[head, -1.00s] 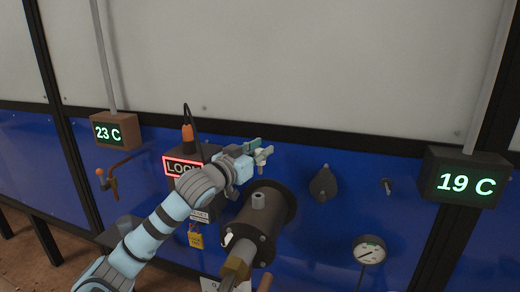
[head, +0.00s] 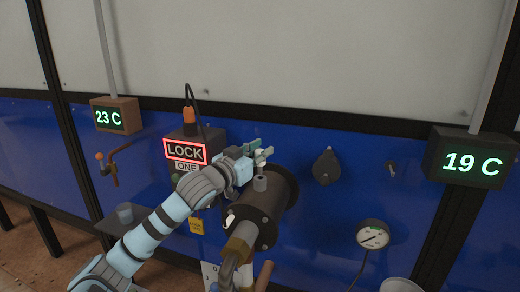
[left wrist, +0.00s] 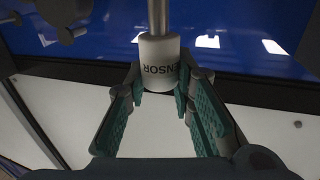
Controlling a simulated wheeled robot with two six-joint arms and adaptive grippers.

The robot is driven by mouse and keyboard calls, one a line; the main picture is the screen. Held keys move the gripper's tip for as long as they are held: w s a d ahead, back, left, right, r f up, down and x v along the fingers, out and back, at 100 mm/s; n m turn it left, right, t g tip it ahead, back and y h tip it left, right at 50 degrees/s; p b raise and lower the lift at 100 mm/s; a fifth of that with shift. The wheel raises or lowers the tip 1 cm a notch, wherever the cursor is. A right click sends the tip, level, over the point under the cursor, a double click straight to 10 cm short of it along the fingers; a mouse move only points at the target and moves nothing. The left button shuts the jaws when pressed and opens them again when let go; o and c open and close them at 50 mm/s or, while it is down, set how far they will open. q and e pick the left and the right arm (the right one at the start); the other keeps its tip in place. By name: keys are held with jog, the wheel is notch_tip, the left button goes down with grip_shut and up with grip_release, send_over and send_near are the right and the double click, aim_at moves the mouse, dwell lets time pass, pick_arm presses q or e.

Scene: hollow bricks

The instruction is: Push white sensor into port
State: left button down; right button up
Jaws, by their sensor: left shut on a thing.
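The white sensor (left wrist: 158,62) is in my left gripper (left wrist: 160,88), which is shut on it. In the left wrist view its label reads upside down, and a metal stem runs from it to the top of the picture. In the head view the sensor (head: 262,158) shows as a small pale piece at my left gripper (head: 257,151). It is just above the grey port (head: 260,183) on top of the dark cylinder (head: 265,212). I cannot tell whether the stem's tip is inside the port. My right gripper is not in view.
A box with a lit LOCK sign (head: 185,151) stands behind my left arm. Displays read 23 C (head: 108,118) and 19 C (head: 472,163). A gauge (head: 372,234), a dark valve (head: 326,166) and a pipe (head: 238,244) surround the cylinder.

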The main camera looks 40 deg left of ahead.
aim_at(260, 165)
pick_arm(q)
jog(key=shift+r+p, duration=0.1)
jog(key=shift+p, duration=0.25)
dwell(0.7)
dwell(0.6)
jog(key=shift+p, duration=0.3)
jog(key=shift+f+b, duration=1.35)
jog(key=shift+f, duration=0.65)
jog(key=shift+r, duration=0.1)
jog(key=shift+r+p, duration=1.6)
jog(key=shift+p, duration=0.3)
